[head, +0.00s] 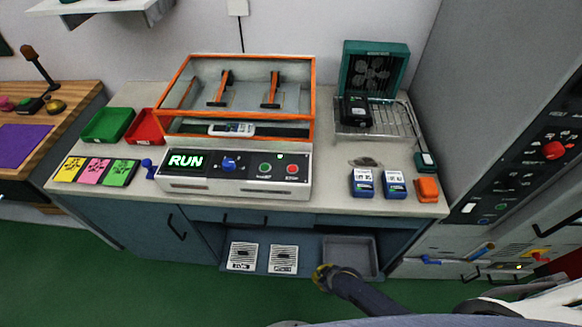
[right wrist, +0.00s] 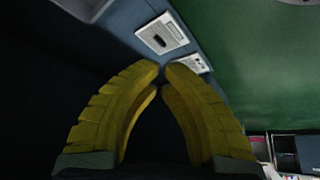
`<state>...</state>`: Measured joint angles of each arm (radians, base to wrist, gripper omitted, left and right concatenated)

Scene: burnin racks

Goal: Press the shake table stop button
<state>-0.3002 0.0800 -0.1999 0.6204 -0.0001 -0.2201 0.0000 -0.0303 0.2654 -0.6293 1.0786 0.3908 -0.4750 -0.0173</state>
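The shake table (head: 239,187) stands on the bench, with an orange-framed tray on top. Its front panel has a display (head: 186,161) lit with "RUN", a blue knob (head: 229,164), a green button (head: 264,168) and a red stop button (head: 292,169) at the right end. A small green light glows above the buttons. My right gripper (head: 321,274) is low in front of the bench's under-shelf, well below and apart from the stop button. In the right wrist view its yellow fingers (right wrist: 162,68) meet almost tip to tip, with nothing between them. My left gripper is not in view.
Blue boxes (head: 362,183) and an orange item (head: 427,189) sit right of the panel. A teal fan unit (head: 374,66) stands behind. Printed cards (head: 242,256) and a grey tray (head: 349,256) lie on the lower shelf. A tall grey cabinet (head: 490,90) bounds the right side.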

